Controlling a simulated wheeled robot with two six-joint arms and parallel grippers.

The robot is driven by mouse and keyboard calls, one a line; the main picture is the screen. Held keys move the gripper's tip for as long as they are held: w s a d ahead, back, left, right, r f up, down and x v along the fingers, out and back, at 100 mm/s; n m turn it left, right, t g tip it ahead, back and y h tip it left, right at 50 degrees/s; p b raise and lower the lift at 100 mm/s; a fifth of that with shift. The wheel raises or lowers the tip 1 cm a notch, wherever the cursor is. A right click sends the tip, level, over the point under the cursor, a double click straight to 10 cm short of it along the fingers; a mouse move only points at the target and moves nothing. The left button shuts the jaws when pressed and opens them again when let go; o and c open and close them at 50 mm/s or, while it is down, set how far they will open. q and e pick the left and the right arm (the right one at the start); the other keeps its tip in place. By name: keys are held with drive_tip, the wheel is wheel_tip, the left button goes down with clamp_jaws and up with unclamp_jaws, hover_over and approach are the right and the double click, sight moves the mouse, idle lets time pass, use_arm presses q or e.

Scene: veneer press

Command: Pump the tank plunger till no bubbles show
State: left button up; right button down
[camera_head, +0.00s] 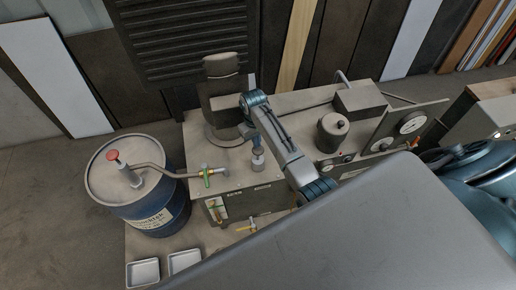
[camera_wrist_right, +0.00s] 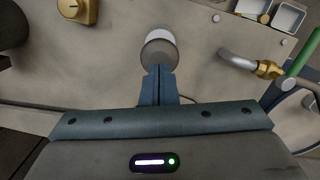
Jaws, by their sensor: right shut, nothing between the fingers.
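A round grey knob (camera_head: 258,162), which looks like the plunger, stands on top of the tan tank cabinet (camera_head: 236,180). It also shows in the right wrist view (camera_wrist_right: 159,48), with a pale disc at its far edge. My right gripper (camera_head: 257,141) points down at the knob. In the right wrist view its blue fingers (camera_wrist_right: 159,70) are together, with nothing between them. The tips overlap the knob's near edge; I cannot tell whether they touch it. A small window (camera_head: 216,207) is on the cabinet front; bubbles are too small to make out. My left gripper is not in view.
A blue drum (camera_head: 158,215) with a red knob (camera_head: 113,155) stands left, its pipe leading to a green-handled valve (camera_head: 208,175). Two white trays (camera_head: 143,272) lie at the front left. A lidded pot (camera_head: 332,133) and gauge panel (camera_head: 408,128) stand right of my arm.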

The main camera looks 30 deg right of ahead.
drive_tip(key=shift+f, duration=0.15)
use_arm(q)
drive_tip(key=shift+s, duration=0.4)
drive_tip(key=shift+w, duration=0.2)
use_arm(e)
drive_tip(key=shift+f+b, duration=0.3)
drive_tip(key=shift+f, duration=0.2)
drive_tip(key=shift+f+b, duration=0.75)
drive_tip(key=shift+f, duration=0.85)
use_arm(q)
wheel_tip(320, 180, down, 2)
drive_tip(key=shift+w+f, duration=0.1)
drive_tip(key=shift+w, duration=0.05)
use_arm(e)
drive_tip(key=w, duration=0.1)
drive_tip(key=w+r, duration=0.1)
drive_tip(key=w, duration=0.1)
drive_tip(key=shift+a, duration=0.1)
use_arm(q)
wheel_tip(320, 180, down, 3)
drive_tip(key=b, duration=0.3)
use_arm(e)
wheel_tip(320, 180, up, 11)
drive_tip(key=w, duration=0.1)
drive_tip(key=shift+f, duration=0.15)
